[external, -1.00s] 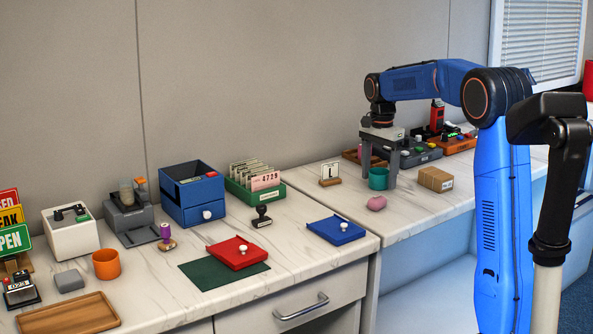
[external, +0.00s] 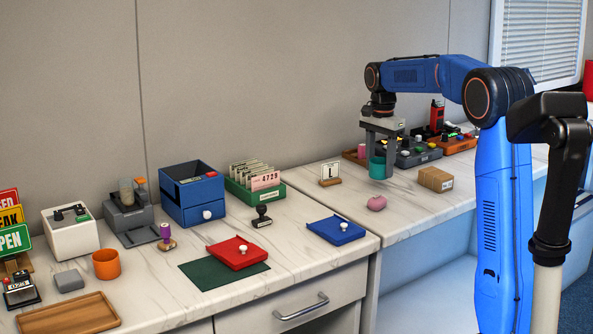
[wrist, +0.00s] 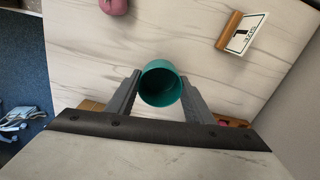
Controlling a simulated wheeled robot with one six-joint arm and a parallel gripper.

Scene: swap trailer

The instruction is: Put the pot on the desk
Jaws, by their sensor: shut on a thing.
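A teal pot (external: 377,166) is between the two fingers of my gripper (external: 380,168), over the marble-topped desk (external: 335,205) on the right. My gripper is shut on it, and the pot appears raised a little above the desk top. In the wrist view, the pot (wrist: 160,84) shows its open top between the fingertips (wrist: 160,90), and it looks empty. An orange pot-shaped cup (external: 106,264) stands on the left desk (external: 225,290).
A pink rounded object (external: 376,203), a cardboard box (external: 435,179) and a card on a wooden stand (external: 330,174) are near my gripper.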

